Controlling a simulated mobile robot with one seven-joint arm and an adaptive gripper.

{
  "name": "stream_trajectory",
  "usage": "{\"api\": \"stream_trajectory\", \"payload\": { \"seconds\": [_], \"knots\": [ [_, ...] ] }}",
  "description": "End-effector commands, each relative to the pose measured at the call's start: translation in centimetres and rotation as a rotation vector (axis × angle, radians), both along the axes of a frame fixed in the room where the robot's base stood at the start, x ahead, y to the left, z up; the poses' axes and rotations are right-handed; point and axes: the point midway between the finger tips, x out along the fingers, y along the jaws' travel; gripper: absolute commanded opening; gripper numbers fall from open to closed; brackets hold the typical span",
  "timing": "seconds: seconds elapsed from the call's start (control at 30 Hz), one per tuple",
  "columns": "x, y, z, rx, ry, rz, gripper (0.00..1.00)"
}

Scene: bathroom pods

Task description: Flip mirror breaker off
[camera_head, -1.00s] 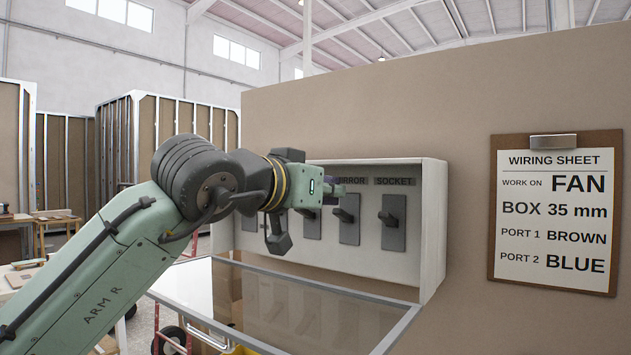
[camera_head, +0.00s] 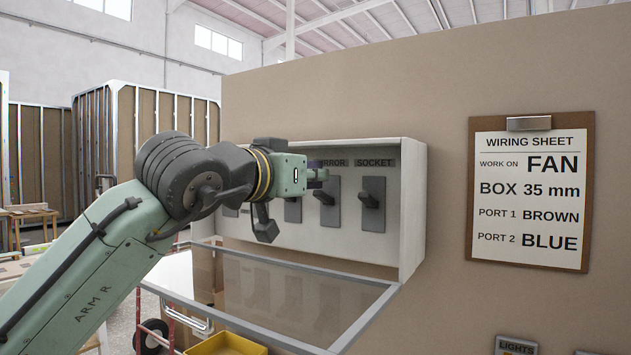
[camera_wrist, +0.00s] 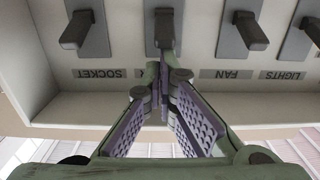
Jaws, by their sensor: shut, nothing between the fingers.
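The mirror breaker (camera_head: 327,204) is a dark grey plate with a protruding lever in the white breaker box, under a label partly hidden by my gripper. Its lever (camera_wrist: 164,30) is at top centre in the upside-down wrist view. My gripper (camera_head: 320,175) is shut and empty, its fingertips in front of the panel near the top of the mirror breaker. In the wrist view the purple-padded fingers (camera_wrist: 163,72) meet just below the lever in the picture, covering the mirror label. I cannot tell whether they touch the lever.
The socket breaker (camera_head: 372,204) is to the right of the mirror one. The fan breaker (camera_wrist: 240,36) and lights breaker (camera_wrist: 305,30) are on its other side. A glass cover (camera_head: 290,290) sticks out below the box. A wiring sheet (camera_head: 530,195) hangs right.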

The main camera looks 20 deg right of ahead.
Motion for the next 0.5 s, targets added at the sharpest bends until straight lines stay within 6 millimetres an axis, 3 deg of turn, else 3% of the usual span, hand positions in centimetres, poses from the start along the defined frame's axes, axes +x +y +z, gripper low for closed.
{"api": "stream_trajectory", "payload": {
  "seconds": [0.5],
  "knots": [
    [-0.35,0.31,-1.23,-0.093,-0.069,-0.004,0.00]
  ]
}}
